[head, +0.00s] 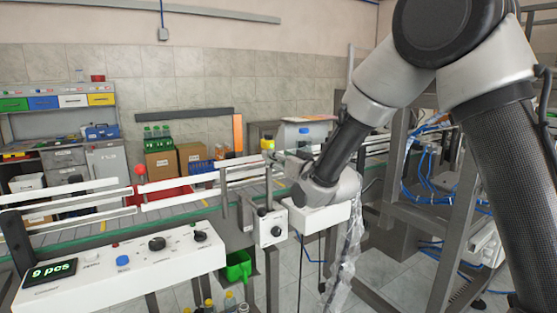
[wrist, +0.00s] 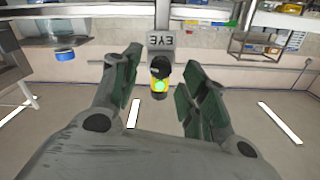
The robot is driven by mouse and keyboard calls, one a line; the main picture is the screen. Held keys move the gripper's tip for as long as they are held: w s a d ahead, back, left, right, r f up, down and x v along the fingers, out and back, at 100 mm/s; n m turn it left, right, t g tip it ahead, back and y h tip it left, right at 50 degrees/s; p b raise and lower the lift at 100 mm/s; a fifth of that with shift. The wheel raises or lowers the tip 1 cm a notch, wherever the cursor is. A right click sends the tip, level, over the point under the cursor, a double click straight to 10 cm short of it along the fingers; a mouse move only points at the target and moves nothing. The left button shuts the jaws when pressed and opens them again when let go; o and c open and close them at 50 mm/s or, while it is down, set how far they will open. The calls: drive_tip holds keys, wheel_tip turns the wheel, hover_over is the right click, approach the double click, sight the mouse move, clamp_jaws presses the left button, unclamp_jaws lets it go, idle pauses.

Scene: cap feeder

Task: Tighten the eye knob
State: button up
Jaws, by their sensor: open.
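A grey plate lettered EYE (wrist: 161,40) shows upside down in the wrist view. Just below it is a small black and yellow part (wrist: 160,76) with a round green spot; I take this to be the eye unit with its knob. My gripper (wrist: 160,82) is open, one finger on each side of this part, with visible gaps on both sides. How far the part is in depth I cannot tell. In the head view my gripper (head: 280,158) is beside a small yellow thing (head: 267,146) above the conveyor; the fingers are small and hard to make out there.
A white control panel (head: 125,262) with knobs and a "9 pcs" display stands at front left. A white box (head: 271,230) with a black knob is below my gripper. Conveyor rails (head: 90,203) run beside it. A metal frame with blue hoses (head: 430,170) is at right.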

drive_tip(key=shift+w+a, duration=0.3)
drive_tip(key=shift+w, duration=0.15)
clamp_jaws()
drive_tip(key=shift+n, duration=0.5)
drive_tip(key=n, duration=1.9)
drive_tip(key=shift+s+a+f+n, duration=0.1)
drive_tip(key=shift+a+f+n, duration=0.1)
drive_tip(key=shift+n, duration=0.2)
